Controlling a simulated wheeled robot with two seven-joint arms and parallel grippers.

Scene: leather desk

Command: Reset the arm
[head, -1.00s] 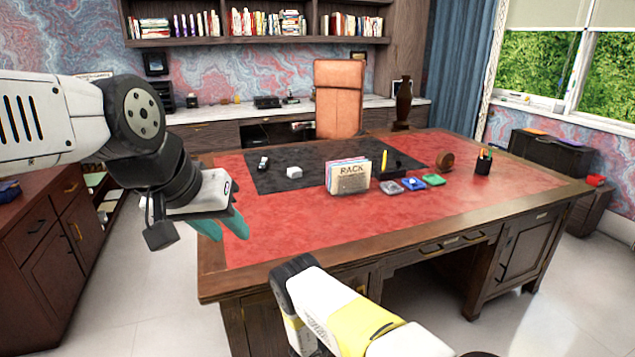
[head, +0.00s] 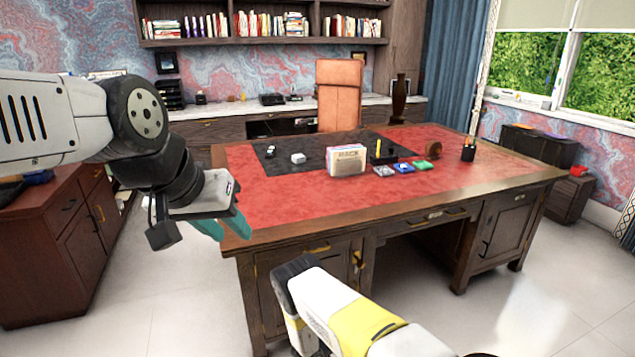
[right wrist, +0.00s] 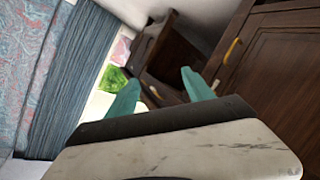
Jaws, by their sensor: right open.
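My left gripper (head: 222,224) hangs at the left in the head view, in front of the desk's near left corner. Its teal fingers point down and to the right, with nothing seen held; I cannot tell how far apart they are. My right arm shows low in the middle of the head view, but its gripper is out of that picture. In the right wrist view, my right gripper (right wrist: 161,92) has its two teal fingers spread apart with nothing between them. Dark wooden furniture with a yellow handle (right wrist: 234,46) stands beyond its fingers.
The desk (head: 280,205) has a red top. On it stand a book rack (head: 346,160), a small white block (head: 298,158), several coloured flat items and a pen cup (head: 468,152). A wooden cabinet (head: 50,250) is at the left. Pale floor is clear around the desk.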

